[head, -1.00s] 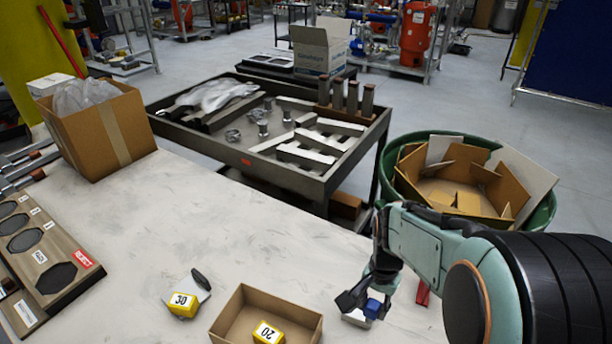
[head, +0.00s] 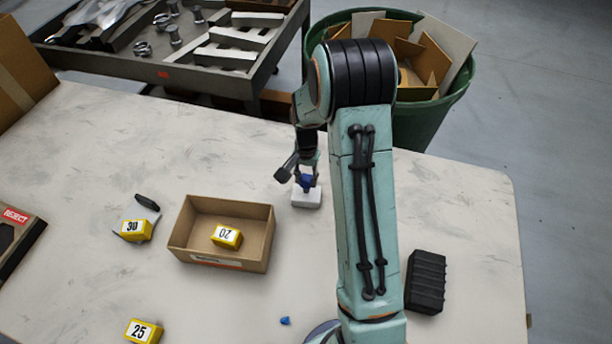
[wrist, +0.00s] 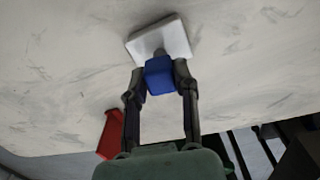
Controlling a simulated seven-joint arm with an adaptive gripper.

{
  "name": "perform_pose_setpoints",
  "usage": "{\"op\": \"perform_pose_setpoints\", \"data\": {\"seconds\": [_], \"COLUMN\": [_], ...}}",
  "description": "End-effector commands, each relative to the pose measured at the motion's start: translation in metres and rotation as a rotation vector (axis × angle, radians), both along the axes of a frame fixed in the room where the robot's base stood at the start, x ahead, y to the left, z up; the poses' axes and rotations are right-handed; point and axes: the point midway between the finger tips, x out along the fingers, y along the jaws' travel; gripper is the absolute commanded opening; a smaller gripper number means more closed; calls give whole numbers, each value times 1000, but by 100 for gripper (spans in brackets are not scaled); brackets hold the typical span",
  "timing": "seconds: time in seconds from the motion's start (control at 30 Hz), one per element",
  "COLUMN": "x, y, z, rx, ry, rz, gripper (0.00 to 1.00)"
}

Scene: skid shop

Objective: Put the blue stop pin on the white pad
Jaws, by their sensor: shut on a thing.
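The blue stop pin (head: 306,181) is between the fingertips of my gripper (head: 306,177), which is shut on it. The white pad (head: 306,198) is a small pale block on the table, right of the cardboard box. In the wrist view the blue head of the pin (wrist: 159,77) sits between both fingers, with a short grey part pointing to the white pad (wrist: 172,39). The pin overlaps the near edge of the pad in that view. I cannot tell whether it touches the pad. My arm link stands just right of the gripper in the head view.
An open cardboard box (head: 262,262) holds a yellow block marked 20 (head: 227,236). Yellow blocks 30 (head: 133,231) and 25 (head: 143,331) lie left. A small blue piece (head: 285,321) lies in front. A red object (wrist: 111,136) is near the gripper. A black ridged block (head: 426,281) lies right.

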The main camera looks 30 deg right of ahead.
Motion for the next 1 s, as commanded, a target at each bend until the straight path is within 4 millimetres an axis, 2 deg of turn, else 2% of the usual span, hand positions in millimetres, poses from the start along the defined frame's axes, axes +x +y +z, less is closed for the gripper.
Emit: {"op": "perform_pose_setpoints", "data": {"seconds": [0.17,0.2,0.23,0.27,0.53,0.67,0.77,1.0], "x": [0,0,0,0,0,0,1,1], "y": [0,0,0,0,0,0,0,0], "z": [-4,-3,-3,-3,-2,7,25,81], "rx": [1,1,1,1,0,0,-1,-1], "ry": [2,1,1,1,0,-1,-4,-6], "rz": [0,0,0,0,0,0,0,0], "gripper": [0,40,49,53,53,53,53,53]}}
